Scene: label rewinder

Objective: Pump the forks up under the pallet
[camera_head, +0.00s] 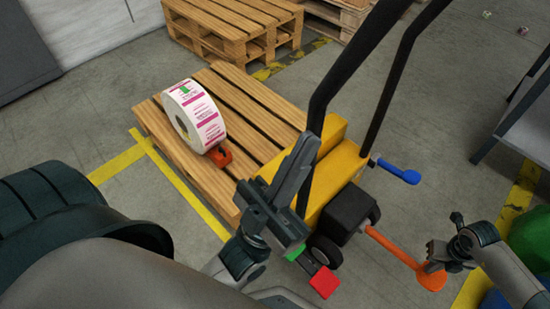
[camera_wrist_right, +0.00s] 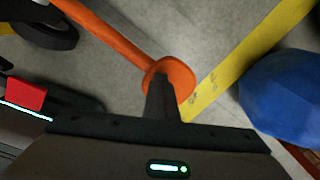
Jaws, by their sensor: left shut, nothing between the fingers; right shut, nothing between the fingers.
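The yellow pallet truck (camera_head: 345,165) stands at the near end of a wooden pallet (camera_head: 262,110), with its tall black handle (camera_head: 345,70) rising up. Its forks are hidden by the pallet. An orange lever (camera_head: 392,246) sticks out to the right and ends in a round orange pad (camera_head: 432,281). My right gripper (camera_head: 433,263) is shut with its fingertips at this pad. In the right wrist view its fingers (camera_wrist_right: 161,98) overlap the pad (camera_wrist_right: 180,76); I cannot tell whether they touch. My left gripper (camera_head: 296,168) is shut and empty, in front of the handle's base.
A label roll (camera_head: 195,115) and a small orange-red piece (camera_head: 220,156) sit on the pallet. A blue lever (camera_head: 398,171), red pedal (camera_head: 324,282) and green pedal (camera_head: 294,252) are on the truck. A blue rounded object (camera_wrist_right: 285,95) lies right of the yellow floor line. Stacked pallets (camera_head: 235,30) stand behind.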

